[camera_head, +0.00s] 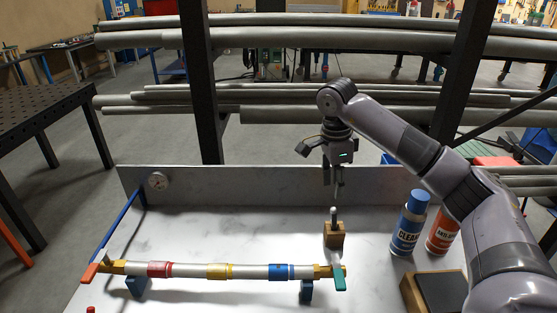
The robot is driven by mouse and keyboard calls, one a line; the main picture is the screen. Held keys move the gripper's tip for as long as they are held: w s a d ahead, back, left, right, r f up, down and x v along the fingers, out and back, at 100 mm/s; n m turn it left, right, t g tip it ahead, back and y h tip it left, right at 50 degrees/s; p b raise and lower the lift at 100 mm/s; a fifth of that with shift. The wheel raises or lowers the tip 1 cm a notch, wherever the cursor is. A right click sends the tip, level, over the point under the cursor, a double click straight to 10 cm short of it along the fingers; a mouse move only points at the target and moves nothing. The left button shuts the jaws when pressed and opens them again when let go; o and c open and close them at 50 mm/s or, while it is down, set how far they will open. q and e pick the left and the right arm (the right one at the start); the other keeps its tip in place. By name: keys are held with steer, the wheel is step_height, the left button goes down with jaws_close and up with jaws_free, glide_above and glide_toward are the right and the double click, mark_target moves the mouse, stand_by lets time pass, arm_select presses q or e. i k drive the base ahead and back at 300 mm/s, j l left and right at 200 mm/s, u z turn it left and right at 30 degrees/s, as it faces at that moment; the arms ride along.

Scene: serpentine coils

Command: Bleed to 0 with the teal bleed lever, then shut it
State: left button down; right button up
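The teal bleed lever (339,278) is at the right end of a silver pipe (195,270) with red, yellow and blue bands. It hangs from a brass fitting (324,271). A red-orange lever (90,273) is at the pipe's left end. A round gauge (157,181) is on the back panel; its reading is too small to tell. My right gripper (334,190) points down above a wooden block with a peg (334,237), behind and well above the teal lever. Its fingers are too small to tell open from shut. My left gripper is not in view.
A blue can (409,224) and an orange can (441,231) stand at the right, near my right arm. The white surface behind the pipe is mostly clear.

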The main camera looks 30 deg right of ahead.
mark_target(339, 281)
steer(key=k, duration=2)
